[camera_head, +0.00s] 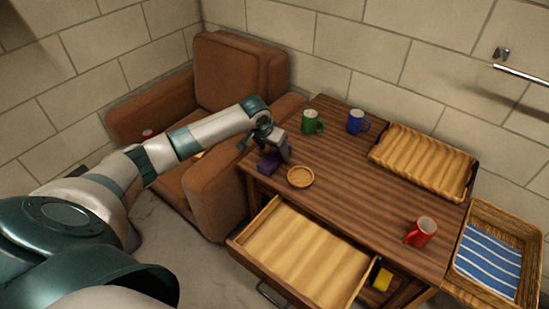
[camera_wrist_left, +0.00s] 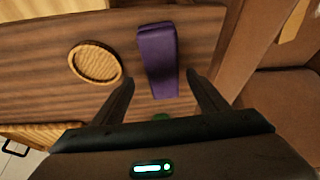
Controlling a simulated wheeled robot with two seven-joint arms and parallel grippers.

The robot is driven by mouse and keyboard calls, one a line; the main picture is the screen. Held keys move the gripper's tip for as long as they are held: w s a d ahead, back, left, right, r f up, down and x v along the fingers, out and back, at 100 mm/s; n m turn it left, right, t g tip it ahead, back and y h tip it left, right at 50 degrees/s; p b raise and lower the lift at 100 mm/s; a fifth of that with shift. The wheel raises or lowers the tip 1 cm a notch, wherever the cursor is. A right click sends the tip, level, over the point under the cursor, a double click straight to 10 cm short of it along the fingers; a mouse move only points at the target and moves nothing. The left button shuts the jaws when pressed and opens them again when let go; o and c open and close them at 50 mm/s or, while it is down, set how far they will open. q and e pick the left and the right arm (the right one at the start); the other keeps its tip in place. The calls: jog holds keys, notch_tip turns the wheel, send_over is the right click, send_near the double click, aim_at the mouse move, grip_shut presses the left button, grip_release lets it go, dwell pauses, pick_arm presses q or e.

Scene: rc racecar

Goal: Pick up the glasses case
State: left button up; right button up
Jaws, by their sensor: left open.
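The glasses case is a purple oblong case (camera_head: 268,163) lying on the left end of the wooden table, close to its edge by the armchair. In the left wrist view the purple case (camera_wrist_left: 158,60) lies ahead of the fingertips, lengthwise between their lines. My left gripper (camera_head: 268,150) is above and beside the case in the head view. In the left wrist view its two fingers (camera_wrist_left: 155,82) are spread apart with nothing held between them. Part of the case is hidden behind the gripper in the head view. My right gripper is not in view.
A round wooden coaster (camera_head: 300,177) lies beside the case. An open drawer (camera_head: 300,255) juts out in front. A brown armchair (camera_head: 215,190) stands left.

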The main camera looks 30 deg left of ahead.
aim_at(274, 155)
pick_arm(q)
jog(key=shift+s+a+x, duration=0.15)
jog(key=shift+x, duration=0.9)
jog(key=shift+s+a+x, duration=0.1)
jog(key=shift+x, duration=0.95)
jog(key=shift+f, duration=0.1)
jog(key=c, duration=1.2)
